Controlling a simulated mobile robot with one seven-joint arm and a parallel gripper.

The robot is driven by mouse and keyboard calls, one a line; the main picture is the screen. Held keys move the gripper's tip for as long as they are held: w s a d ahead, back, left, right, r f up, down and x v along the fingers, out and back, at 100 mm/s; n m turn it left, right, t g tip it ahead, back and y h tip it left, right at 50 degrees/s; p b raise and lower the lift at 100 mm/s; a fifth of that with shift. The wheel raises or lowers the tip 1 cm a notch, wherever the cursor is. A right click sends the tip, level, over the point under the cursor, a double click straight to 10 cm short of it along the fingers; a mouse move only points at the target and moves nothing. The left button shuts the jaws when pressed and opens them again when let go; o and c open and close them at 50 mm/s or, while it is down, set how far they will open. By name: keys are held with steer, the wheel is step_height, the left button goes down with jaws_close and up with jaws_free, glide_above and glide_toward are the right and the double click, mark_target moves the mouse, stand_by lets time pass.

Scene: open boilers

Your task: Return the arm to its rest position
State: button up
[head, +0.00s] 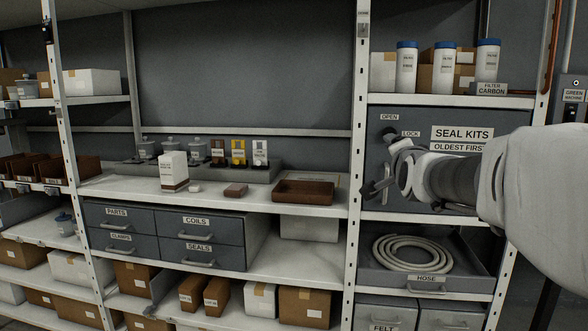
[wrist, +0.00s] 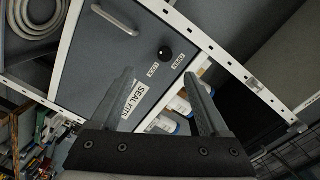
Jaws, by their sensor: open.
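My gripper (head: 377,166) is in front of the left part of the grey seal kits cabinet (head: 462,118) in the head view. My arm comes in from the right and hides much of the cabinet's lower front. In the wrist view my gripper (wrist: 163,84) has its two fingers spread apart, with nothing held between them. Beyond them the cabinet front (wrist: 95,65) shows tilted, with a black round knob (wrist: 165,53) and a pale bar handle (wrist: 115,20). The cabinet door looks shut. I cannot tell whether the fingers touch anything.
White bottles with blue caps (head: 445,70) stand on the shelf above the cabinet. A coiled hose (head: 411,253) lies in a tray below. A brown tray (head: 305,191), a white carton (head: 173,171) and grey drawers (head: 160,232) are to the left. A shelf post (head: 358,120) stands close beside my gripper.

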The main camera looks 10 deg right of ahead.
steer(key=s+a+f+n+g+y, duration=0.1)
steer(key=s+a+f+n+g, duration=0.2)
steer(key=s+a+f+n, duration=0.5)
steer(key=s+a+f+n+g+y, duration=0.15)
steer(key=s+f+g, duration=0.35)
steer(key=s, duration=0.7)
steer(key=s+a+f+n+g+y, duration=0.2)
steer(key=s+a+f+n, duration=0.25)
steer(key=s+f, duration=0.45)
steer(key=s+r+p, duration=0.1)
steer(key=r+p, duration=0.7)
steer(key=s+r+n+g+p, duration=0.1)
steer(key=s+r+p, duration=0.1)
steer(key=r+p, duration=0.6)
steer(key=shift+s+d, duration=0.15)
steer(key=shift+s, duration=0.1)
steer(key=shift+f, duration=0.1)
steer(key=shift+c, duration=0.3)
